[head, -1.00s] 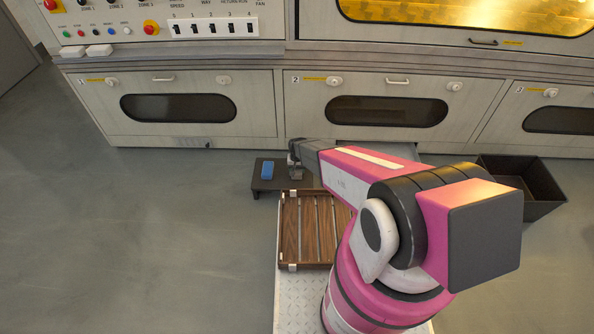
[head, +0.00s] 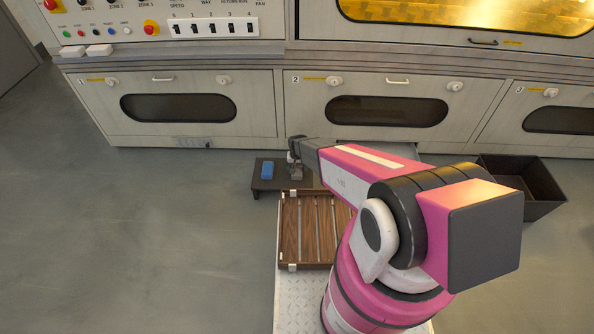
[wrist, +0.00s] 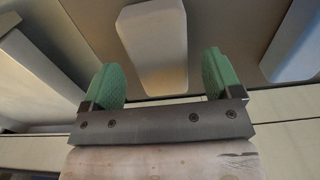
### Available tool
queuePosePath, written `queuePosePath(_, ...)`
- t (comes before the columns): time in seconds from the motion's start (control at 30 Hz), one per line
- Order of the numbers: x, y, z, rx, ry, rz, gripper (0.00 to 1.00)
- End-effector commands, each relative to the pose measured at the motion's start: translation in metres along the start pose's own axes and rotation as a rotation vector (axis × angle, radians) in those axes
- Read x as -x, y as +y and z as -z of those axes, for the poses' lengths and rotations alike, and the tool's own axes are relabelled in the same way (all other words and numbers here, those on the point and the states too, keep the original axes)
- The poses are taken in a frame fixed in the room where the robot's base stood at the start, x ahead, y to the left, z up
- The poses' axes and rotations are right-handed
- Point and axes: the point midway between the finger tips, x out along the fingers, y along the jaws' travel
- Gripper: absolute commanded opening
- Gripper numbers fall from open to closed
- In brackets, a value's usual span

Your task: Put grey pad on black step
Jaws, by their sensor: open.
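The black step (head: 263,184) is a low dark platform on the floor in front of the cabinets. A blue pad (head: 267,170) lies on its left part. My gripper (head: 293,163) is over the step's right part in the head view. The grey pad (head: 296,174) shows as a small grey block just below it, partly hidden by my arm. In the wrist view my gripper (wrist: 165,85) is open, its green fingertips apart. The pale grey pad (wrist: 153,45) lies beyond and between them, on a dark surface. A bluish block (wrist: 293,40) shows at the right edge.
A wooden slatted tray (head: 283,235) is just in front of the step, left of my arm. A black open bin (head: 535,190) stands on the floor to the right. Cabinet doors (head: 178,108) rise behind the step. The floor at left is clear.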

Motion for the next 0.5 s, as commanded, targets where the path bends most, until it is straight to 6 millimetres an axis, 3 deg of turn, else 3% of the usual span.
queuePosePath(0.3, 0.066, 0.001, -0.002, 0.0, 0.002, 0.001, 0.85)
queuePosePath(0.5, 0.092, 0.0, -0.001, 0.0, 0.001, 0.0, 0.85)
